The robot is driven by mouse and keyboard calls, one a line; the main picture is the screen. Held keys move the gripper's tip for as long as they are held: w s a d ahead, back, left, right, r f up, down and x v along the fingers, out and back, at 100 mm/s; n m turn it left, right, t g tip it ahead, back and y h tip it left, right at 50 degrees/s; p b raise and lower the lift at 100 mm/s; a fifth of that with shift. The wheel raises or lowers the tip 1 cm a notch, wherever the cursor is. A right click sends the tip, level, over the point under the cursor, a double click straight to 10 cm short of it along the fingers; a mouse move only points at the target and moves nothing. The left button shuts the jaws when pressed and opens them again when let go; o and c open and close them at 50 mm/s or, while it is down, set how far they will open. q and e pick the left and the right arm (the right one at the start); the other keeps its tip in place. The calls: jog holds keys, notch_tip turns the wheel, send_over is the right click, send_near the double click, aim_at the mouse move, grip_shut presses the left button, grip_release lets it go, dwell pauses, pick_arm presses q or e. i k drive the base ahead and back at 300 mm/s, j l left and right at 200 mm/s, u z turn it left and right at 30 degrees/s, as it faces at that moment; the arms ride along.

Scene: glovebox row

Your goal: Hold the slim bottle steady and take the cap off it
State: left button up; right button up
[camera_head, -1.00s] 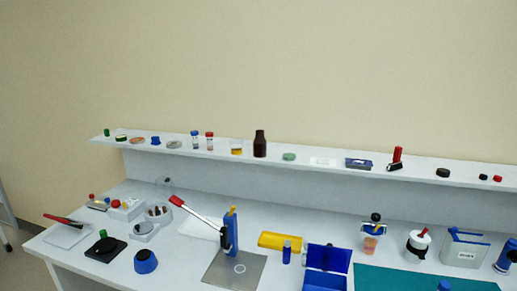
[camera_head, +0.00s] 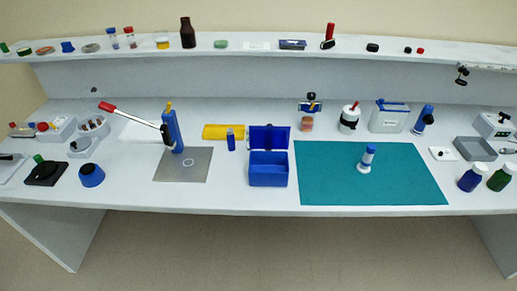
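A slim upright bottle (camera_head: 367,159) with a white and blue body and a blue top stands on the teal mat (camera_head: 420,186), right of the middle. Its white foot is wider than its body. A smaller dark blue bottle (camera_head: 231,140) with a paler top stands upright on the bench left of the blue box; it is too small to make out its cap clearly. Neither of my grippers is in view, and nothing touches either bottle.
An open blue box (camera_head: 268,174) stands just left of the mat. A white jar (camera_head: 349,119), a pale container (camera_head: 388,117) and a blue upright item (camera_head: 423,118) stand behind it. Blue (camera_head: 471,178) and green (camera_head: 499,177) bottles stand right. Most of the mat is bare.

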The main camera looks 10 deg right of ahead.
aim_at(364, 167)
jog(key=z, duration=1.35)
